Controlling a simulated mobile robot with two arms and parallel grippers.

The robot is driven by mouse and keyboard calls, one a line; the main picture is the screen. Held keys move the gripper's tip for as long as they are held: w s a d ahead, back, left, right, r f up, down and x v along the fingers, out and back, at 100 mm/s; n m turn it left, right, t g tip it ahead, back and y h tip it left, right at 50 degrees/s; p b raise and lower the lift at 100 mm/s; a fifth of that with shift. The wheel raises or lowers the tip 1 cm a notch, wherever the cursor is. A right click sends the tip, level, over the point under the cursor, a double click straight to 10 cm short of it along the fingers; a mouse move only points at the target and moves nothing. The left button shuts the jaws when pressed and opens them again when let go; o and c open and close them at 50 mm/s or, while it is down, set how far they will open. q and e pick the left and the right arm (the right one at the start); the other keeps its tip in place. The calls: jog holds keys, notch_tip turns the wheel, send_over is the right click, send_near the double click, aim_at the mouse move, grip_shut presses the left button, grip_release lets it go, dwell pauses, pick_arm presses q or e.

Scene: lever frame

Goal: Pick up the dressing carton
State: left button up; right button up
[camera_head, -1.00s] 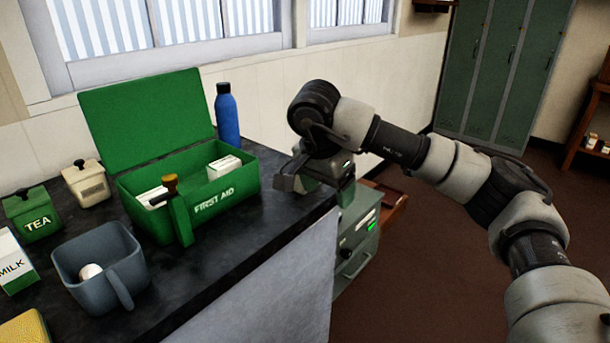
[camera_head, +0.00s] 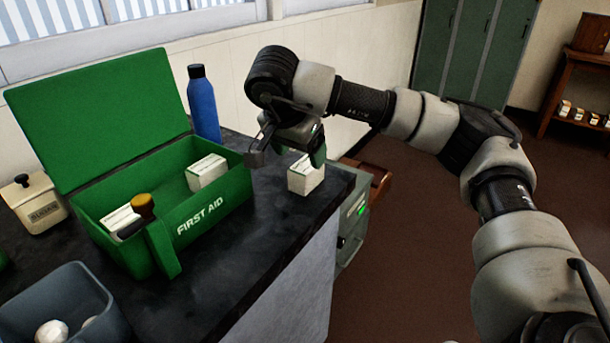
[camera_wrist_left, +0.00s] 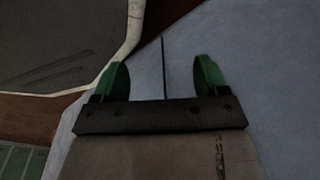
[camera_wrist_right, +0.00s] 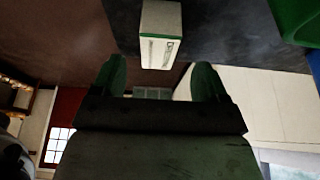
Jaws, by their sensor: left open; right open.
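A white carton with a green stripe (camera_head: 306,177) stands on the dark counter near its right end. My right gripper (camera_head: 290,152) is open and empty just behind and above it in the head view. In the right wrist view the same carton (camera_wrist_right: 160,38) shows beyond the open fingertips (camera_wrist_right: 161,77), apart from them. A similar white carton (camera_head: 207,172) sits in the green first aid box (camera_head: 208,220), with another white pack (camera_head: 121,219) at its left. I cannot read which is labelled dressing. My left gripper (camera_wrist_left: 161,78) is open and empty in the left wrist view, facing a pale blue-grey panel.
The box's green lid (camera_head: 100,115) is raised. A blue bottle (camera_head: 203,105) stands behind the box. A grey-green cabinet (camera_head: 350,225) stands past the counter end.

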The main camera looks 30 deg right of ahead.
aim_at(306, 164)
jog(key=shift+x, duration=1.2)
jog(key=x, duration=0.4)
jog(key=shift+s+d+f, duration=0.1)
jog(key=shift+d+f, duration=0.05)
jog(key=shift+f, duration=0.05)
pick_arm(q)
jog(key=shift+w+d+r, duration=0.1)
jog(key=shift+w+r, duration=0.3)
jog(key=shift+w, duration=0.1)
pick_arm(e)
jog(key=c, duration=1)
pick_arm(q)
jog(key=shift+s, duration=0.1)
pick_arm(e)
jog(key=shift+r, duration=0.1)
